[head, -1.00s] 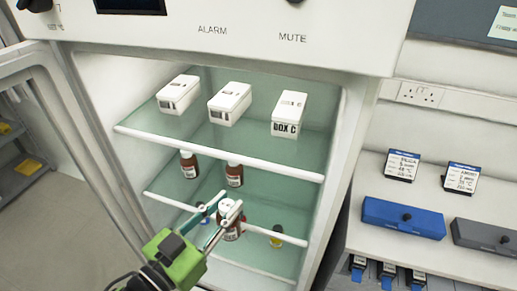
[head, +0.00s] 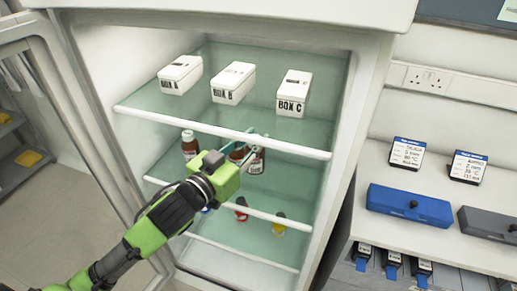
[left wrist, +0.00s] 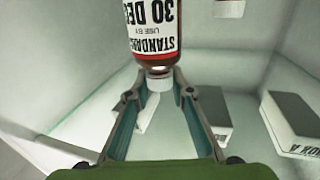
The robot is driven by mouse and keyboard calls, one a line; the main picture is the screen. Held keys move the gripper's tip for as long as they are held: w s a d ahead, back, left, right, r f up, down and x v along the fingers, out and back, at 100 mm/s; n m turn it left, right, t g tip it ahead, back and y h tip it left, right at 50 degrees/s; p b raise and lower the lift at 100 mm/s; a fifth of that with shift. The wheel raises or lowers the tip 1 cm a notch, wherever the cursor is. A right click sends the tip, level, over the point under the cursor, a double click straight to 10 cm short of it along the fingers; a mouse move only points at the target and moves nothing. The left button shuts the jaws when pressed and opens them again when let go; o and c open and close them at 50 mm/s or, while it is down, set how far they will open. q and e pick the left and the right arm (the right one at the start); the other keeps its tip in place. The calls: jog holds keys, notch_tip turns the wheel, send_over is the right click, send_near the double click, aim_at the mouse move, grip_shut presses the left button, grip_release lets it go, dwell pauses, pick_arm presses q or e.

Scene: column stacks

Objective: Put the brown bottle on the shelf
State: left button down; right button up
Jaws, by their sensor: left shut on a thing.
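My left gripper (head: 252,146) reaches into the open fridge and is shut on a brown bottle (head: 258,162) with a white cap and white label. In the left wrist view the fingers (left wrist: 157,84) close around the cap of the bottle (left wrist: 152,32), which appears upside down there. The held bottle is at the middle glass shelf (head: 284,195); I cannot tell whether it touches it. Two other brown bottles stand on that shelf: one at left (head: 189,146), one (head: 237,152) partly hidden by my gripper. My right gripper is not in view.
Box A (head: 180,74), box B (head: 233,82) and box C (head: 294,92) stand on the upper shelf (head: 160,120). Below are small vials with a red cap (head: 241,208) and a yellow cap (head: 278,224). The open door (head: 85,130) is at left.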

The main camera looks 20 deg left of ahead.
pick_arm(q)
jog(key=w+f+p, duration=0.2)
jog(key=w+f, duration=0.1)
jog(key=f, duration=0.4)
jog(key=shift+w+d, duration=0.15)
jog(key=shift+w, duration=0.2)
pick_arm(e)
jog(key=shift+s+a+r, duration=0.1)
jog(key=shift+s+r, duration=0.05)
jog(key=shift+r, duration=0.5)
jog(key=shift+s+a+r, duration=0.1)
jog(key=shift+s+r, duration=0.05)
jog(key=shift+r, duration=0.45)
pick_arm(q)
jog(key=shift+f, duration=0.1)
jog(key=c, duration=1.8)
grip_release()
